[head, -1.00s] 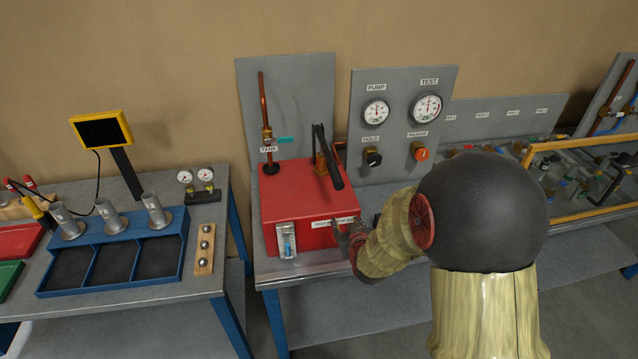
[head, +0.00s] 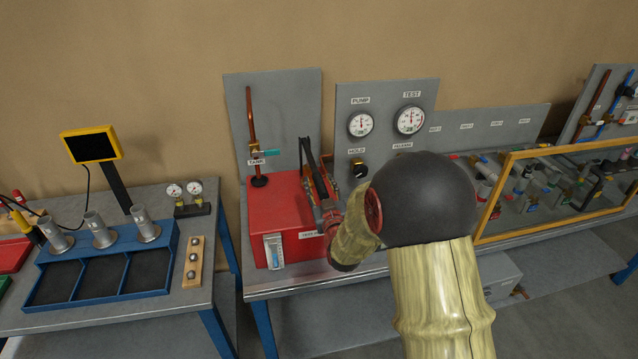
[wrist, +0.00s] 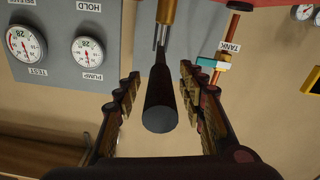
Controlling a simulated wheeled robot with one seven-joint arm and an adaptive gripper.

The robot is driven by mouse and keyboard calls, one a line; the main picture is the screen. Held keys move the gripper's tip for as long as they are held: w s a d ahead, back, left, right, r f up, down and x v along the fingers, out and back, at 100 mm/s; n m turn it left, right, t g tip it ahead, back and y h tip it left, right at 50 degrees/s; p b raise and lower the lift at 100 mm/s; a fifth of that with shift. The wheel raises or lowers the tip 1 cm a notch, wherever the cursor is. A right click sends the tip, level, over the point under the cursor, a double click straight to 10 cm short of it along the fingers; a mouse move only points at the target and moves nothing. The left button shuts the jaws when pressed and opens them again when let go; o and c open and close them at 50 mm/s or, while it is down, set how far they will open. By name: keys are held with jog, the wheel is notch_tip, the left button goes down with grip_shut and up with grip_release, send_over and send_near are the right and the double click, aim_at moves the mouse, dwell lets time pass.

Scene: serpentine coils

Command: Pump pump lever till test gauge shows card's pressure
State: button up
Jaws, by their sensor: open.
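The black pump lever (wrist: 160,108) points toward the wrist camera, between the two fingers of my gripper (wrist: 157,95). My gripper is open, with a gap on both sides of the lever. In the head view the lever (head: 309,165) rises from the red pump box (head: 270,215), and my arm partly hides my gripper (head: 328,205) there. The test gauge (head: 410,120) and pump gauge (head: 361,124) sit on a grey panel. They also show upside down in the wrist view, test (wrist: 25,43) and pump (wrist: 87,52). Their needles are too small to read surely. I see no readable pressure card.
A black hold knob (head: 361,170) is below the pump gauge; my arm hides the release knob. A copper tank pipe (head: 252,130) with a teal-handled valve (head: 268,153) stands behind the box. A yellow-framed case (head: 560,190) is at right, a blue tray (head: 175,240) at left.

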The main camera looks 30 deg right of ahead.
jog(key=shift+w+d, duration=0.15)
jog(key=shift+w, duration=0.4)
jog(key=c, duration=0.3)
grip_shut()
dwell(0.3)
